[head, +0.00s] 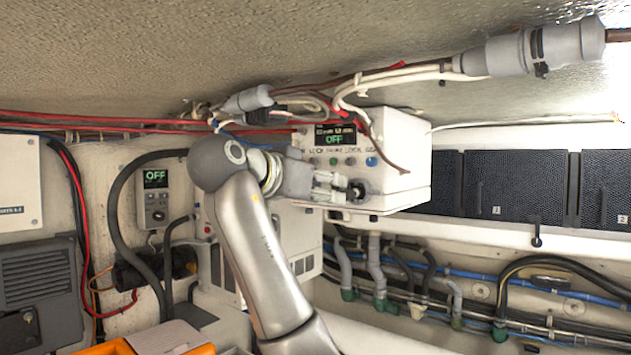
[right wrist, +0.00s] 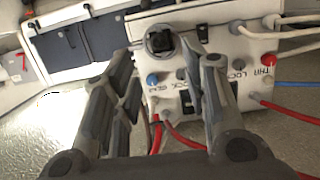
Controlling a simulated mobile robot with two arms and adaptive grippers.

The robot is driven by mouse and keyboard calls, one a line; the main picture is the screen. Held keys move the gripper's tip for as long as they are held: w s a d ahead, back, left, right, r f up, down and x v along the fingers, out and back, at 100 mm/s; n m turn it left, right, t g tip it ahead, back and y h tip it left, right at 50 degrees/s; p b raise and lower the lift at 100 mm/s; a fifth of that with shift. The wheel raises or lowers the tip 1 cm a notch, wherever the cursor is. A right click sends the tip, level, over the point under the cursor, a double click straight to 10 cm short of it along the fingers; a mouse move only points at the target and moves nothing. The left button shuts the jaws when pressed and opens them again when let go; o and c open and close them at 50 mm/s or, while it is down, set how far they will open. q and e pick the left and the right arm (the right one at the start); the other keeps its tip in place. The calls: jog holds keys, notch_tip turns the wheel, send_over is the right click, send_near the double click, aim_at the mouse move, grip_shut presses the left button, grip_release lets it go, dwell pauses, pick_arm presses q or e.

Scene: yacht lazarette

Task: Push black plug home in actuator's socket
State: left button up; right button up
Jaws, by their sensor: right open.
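The actuator looks to be the white box (head: 400,150) with a lit green OFF display, a row of buttons and cables on top; its face also shows upside down in the right wrist view (right wrist: 215,40). The black plug (head: 357,190) is at the lower right of that face. In the right wrist view the plug (right wrist: 160,42) sits at a round grey socket (right wrist: 150,50); how deep it is in cannot be told. My right gripper (head: 337,188) is open, its fingers pointing at the plug, just short of it. In the right wrist view, my fingers (right wrist: 170,70) stand apart with the plug beyond them.
Red, white and brown cables (head: 345,95) run above and over the box. A grey controller (head: 154,195) with an OFF display hangs on the wall at left. Dark panels (head: 500,185) line the right wall. Hoses and pipes (head: 400,275) run below the box.

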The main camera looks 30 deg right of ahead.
aim_at(347, 192)
jog(key=p+x, duration=0.3)
jog(key=x, duration=0.4)
jog(key=shift+d+r, duration=0.1)
jog(key=shift+d, duration=0.15)
jog(key=shift+w+d+f+p, duration=0.3)
jog(key=shift+w+d+p, duration=0.1)
jog(key=shift+d, duration=0.15)
jog(key=shift+s, duration=0.1)
jog(key=shift+c, duration=0.2)
grip_shut()
jog(key=shift+d+r, duration=0.1)
